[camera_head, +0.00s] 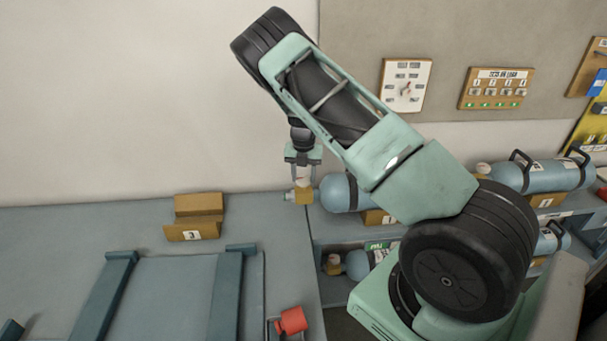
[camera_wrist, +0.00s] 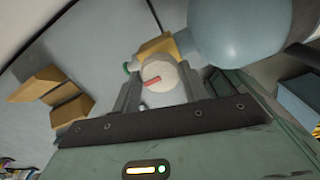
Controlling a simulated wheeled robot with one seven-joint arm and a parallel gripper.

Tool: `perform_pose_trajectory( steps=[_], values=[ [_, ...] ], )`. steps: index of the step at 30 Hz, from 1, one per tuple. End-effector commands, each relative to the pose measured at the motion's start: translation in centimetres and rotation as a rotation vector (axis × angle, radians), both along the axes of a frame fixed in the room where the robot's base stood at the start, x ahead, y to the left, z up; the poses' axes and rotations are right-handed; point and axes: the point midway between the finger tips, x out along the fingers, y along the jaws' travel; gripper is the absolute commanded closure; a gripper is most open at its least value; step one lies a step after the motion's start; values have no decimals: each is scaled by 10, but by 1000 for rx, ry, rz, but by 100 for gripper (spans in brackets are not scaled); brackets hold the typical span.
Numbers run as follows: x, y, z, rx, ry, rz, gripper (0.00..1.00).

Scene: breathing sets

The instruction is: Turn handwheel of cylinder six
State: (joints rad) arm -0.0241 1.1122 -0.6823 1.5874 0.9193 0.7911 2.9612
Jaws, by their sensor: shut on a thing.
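A light-blue gas cylinder (camera_head: 340,193) lies on its side on the right-hand bench, its brass valve (camera_head: 303,196) pointing left. My gripper (camera_head: 303,160) points straight down over this valve. In the wrist view its two fingers (camera_wrist: 161,92) are shut on a cream round handwheel (camera_wrist: 163,72) with a red mark. The valve's brass body (camera_wrist: 155,47) and the blue cylinder (camera_wrist: 240,30) lie just beyond. My arm hides much of the cylinder in the head view, and I cannot read a number on the cylinder itself.
More blue cylinders lie on the bench (camera_head: 550,176) and on the shelf below (camera_head: 357,265). An empty wooden cradle marked 3 (camera_head: 193,229) stands on the left bench. A red object (camera_head: 292,321) sits at its front edge. A dial board (camera_head: 405,85) and a log board (camera_head: 496,88) hang on the wall.

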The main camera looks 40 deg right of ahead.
Motion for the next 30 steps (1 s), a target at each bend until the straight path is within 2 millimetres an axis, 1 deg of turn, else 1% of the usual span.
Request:
perform_pose_trajectory(
  steps=[6,18,19,20,21,30],
  values=[
    [1,-1,2,-2,-4,-36,79],
    [1,-1,1,-2,-4,-40,79],
    [1,-1,1,-2,-4,-40,48],
    [1,-1,1,-2,-4,-40,40],
    [1,-1,1,-2,-4,-39,34],
    [1,0,2,-1,-2,-38,34]
  ],
)
